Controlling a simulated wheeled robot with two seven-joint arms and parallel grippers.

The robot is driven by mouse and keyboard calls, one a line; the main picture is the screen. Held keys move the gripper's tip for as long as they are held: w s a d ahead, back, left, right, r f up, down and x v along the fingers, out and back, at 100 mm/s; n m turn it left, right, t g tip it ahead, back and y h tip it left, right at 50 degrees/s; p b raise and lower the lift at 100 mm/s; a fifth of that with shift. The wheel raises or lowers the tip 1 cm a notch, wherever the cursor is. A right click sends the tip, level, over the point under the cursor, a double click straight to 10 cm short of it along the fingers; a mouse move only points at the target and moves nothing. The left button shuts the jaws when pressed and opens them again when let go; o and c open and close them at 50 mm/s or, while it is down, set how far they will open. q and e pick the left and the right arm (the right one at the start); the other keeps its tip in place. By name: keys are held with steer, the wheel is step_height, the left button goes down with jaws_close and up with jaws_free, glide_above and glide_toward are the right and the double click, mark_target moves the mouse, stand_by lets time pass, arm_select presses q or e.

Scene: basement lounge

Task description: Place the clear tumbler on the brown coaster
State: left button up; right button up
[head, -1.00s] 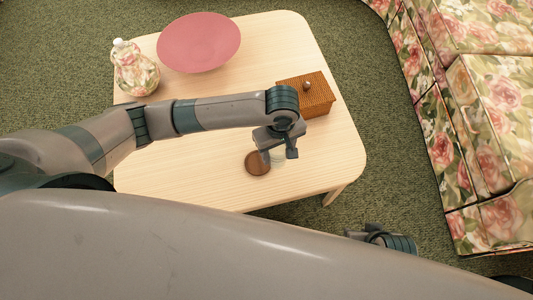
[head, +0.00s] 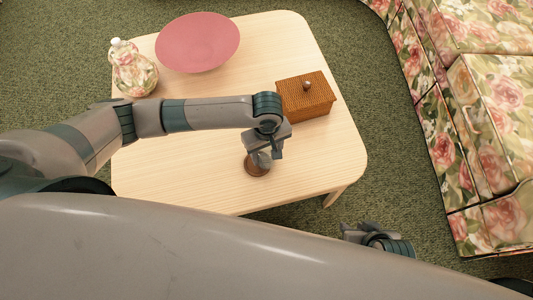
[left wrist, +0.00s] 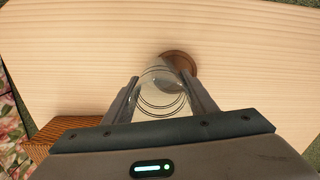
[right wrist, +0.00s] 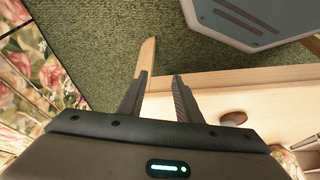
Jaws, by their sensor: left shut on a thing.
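The clear tumbler (left wrist: 160,102) is between the fingers of my left gripper (left wrist: 161,88), which is shut on it. In the head view my left gripper (head: 264,152) hangs over the brown coaster (head: 256,170), and the tumbler overlaps the coaster there. In the left wrist view the round coaster (left wrist: 183,62) shows partly behind the tumbler's upper right edge. I cannot tell whether tumbler and coaster touch. My right gripper (right wrist: 159,76) is open and empty, off the table's near right side; the coaster (right wrist: 234,117) also shows in its view.
The pale wooden table (head: 190,180) also bears a brown woven box (head: 306,98) with a knob, a pink plate (head: 198,42) and a floral bottle (head: 133,72). A floral sofa (head: 470,110) stands at the right. The table's front left part is clear.

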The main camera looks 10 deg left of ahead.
arm_select(q)
steer(key=shift+f, duration=0.35)
arm_select(e)
steer(key=shift+s+a, duration=0.1)
steer(key=shift+a, duration=0.1)
steer(key=shift+s+r, duration=0.1)
arm_select(q)
steer(key=o, duration=1.2)
steer(key=shift+f, duration=0.1)
steer(key=shift+c, duration=0.2)
steer(key=shift+r, duration=0.25)
step_height(320, 180, up, 12)
steer(key=p, duration=0.2)
steer(key=shift+f+p, duration=0.15)
steer(key=shift+p, duration=0.2)
arm_select(e)
steer(key=d, duration=0.1)
steer(key=d+g, duration=0.1)
steer(key=d, duration=0.1)
steer(key=shift+s+f+h, duration=0.35)
steer(key=shift+s+h, duration=0.05)
